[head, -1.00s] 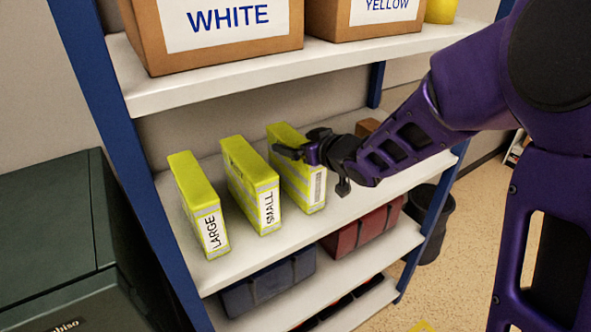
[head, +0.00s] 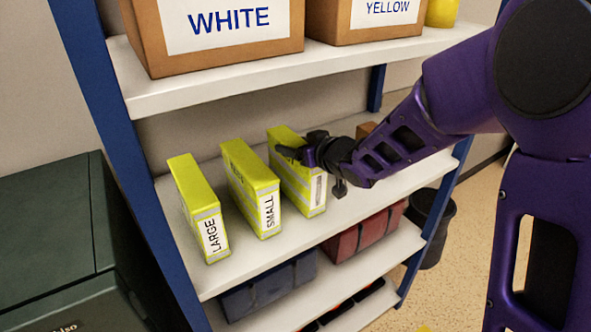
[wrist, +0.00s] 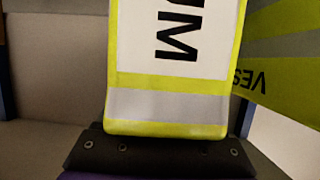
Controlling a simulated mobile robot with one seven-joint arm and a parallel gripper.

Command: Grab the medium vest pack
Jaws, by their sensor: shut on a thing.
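Three yellow vest packs stand upright in a row on the middle shelf. The rightmost is the medium pack (head: 311,190); in the head view its label is too small to read. In the wrist view the medium pack (wrist: 168,103) fills the middle, and its label shows the letters "UM". My gripper (head: 300,155) is shut on the medium pack near its top. The pack marked SMALL (head: 266,213) is just left of it, and the pack marked LARGE (head: 211,235) is farther left. Part of a neighbouring pack shows at the right of the wrist view.
The shelf above holds boxes marked WHITE (head: 228,25) and YELLOW (head: 375,14). Blue (head: 268,287) and red (head: 365,232) bins sit on the shelf below. A blue upright post (head: 130,155) stands left, beside a dark green cabinet (head: 50,235). A small brown box stands behind my wrist.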

